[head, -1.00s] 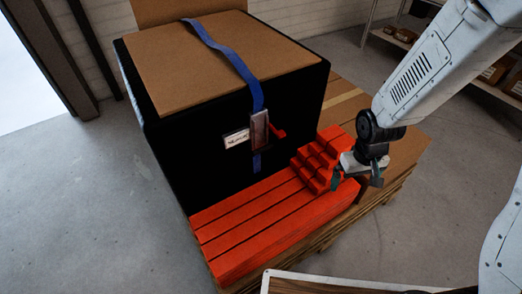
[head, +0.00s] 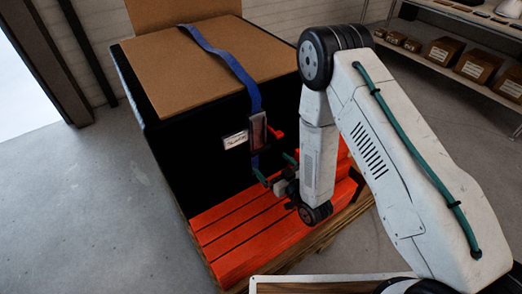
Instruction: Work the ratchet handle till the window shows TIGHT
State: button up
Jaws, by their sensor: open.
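The ratchet (head: 258,131) is a grey-brown metal body on the blue strap (head: 235,66), on the front face of the black crate (head: 190,150). Its red handle (head: 277,134) sticks out to the right. The white window (head: 236,140) is left of the ratchet; its lettering is too small to read surely. My gripper (head: 275,168) is open, its greenish fingertips spread just below the ratchet and handle in the picture. It looks empty. I cannot tell whether it touches the strap's lower end.
Red slatted boards (head: 245,228) lie on the pallet in front of the crate, under my gripper. Shelves with cardboard boxes (head: 447,52) stand at the back right. The floor at left is clear.

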aim_at(263, 151)
jog(key=shift+t, duration=0.3)
jog(key=x, duration=0.5)
jog(key=r+x, duration=0.1)
jog(key=x, duration=0.2)
jog(key=shift+r, duration=0.15)
jog(key=shift+c, duration=0.3)
